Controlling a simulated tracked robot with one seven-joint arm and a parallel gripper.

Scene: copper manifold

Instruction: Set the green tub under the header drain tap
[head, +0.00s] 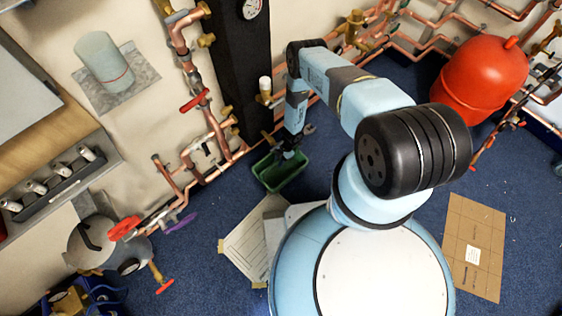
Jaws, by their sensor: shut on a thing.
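The green tub (270,182) is at the foot of the copper pipework, low by the blue floor. My gripper (288,153) reaches down to its far rim and is shut on the tub. The fingertips are small and dark, so the exact grip is hard to see. A small brass tap (267,138) shows just above the tub's far left side, close to the rim; it looks like the header drain tap. I cannot tell whether its outlet is right over the tub, or whether the tub touches the floor.
Copper pipes with a red lever valve (194,101) run down the wall to the left. A red expansion vessel (483,78) stands at the back right. A paper sheet (250,240) and flat cardboard (474,245) lie on the floor. Blue carpet (215,210) is clear left of the tub.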

